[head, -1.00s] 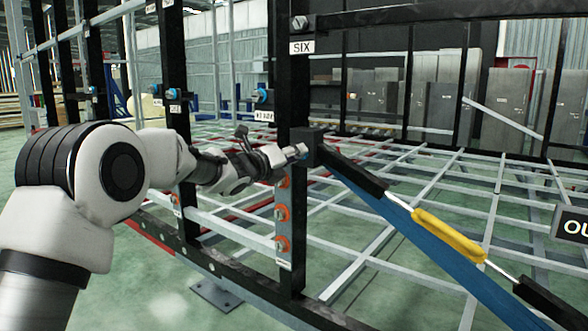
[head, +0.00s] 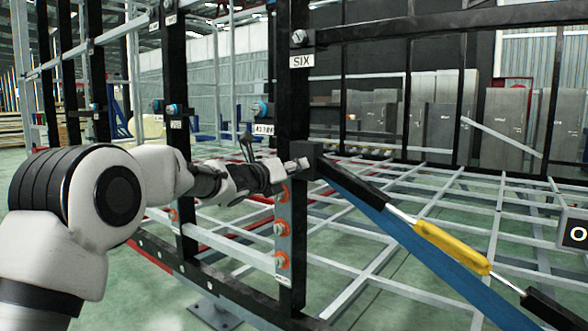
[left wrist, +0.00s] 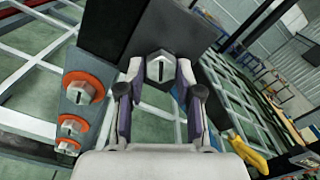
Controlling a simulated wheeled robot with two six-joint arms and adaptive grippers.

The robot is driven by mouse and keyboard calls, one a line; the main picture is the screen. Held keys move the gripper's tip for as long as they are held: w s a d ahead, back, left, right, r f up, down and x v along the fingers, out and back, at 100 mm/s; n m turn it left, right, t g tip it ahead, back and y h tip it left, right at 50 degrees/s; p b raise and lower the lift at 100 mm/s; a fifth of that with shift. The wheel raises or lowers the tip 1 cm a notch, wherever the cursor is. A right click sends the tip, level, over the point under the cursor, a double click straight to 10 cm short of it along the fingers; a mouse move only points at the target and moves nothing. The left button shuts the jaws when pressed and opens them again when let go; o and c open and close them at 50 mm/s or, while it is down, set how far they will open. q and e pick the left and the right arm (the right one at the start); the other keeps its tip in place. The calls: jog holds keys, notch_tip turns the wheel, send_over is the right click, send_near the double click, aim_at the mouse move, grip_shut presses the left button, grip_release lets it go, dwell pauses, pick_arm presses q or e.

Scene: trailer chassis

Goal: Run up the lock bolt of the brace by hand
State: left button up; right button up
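The brace (head: 460,250), with a black end block (head: 310,150), a blue bar and a yellow sleeve, runs from the post marked SIX down to the lower right. In the left wrist view, the lock bolt (left wrist: 160,67) shows as a grey hex head on a dark block face. My left gripper (head: 298,164) is at this block in the head view. In the left wrist view its two fingers (left wrist: 159,72) stand on either side of the bolt head, with a narrow gap seeming to show on each side. My right gripper is not in view.
Several bolts with orange washers (head: 281,230) sit on a grey plate below the block; they also show in the left wrist view (left wrist: 84,88). The black post (head: 292,100) stands just behind my gripper. Grey lattice bars (head: 400,230) fill the chassis floor.

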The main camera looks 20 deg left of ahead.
pick_arm(q)
jog(key=shift+o, duration=0.8)
jog(key=shift+a+r, duration=0.1)
jog(key=v, duration=1.2)
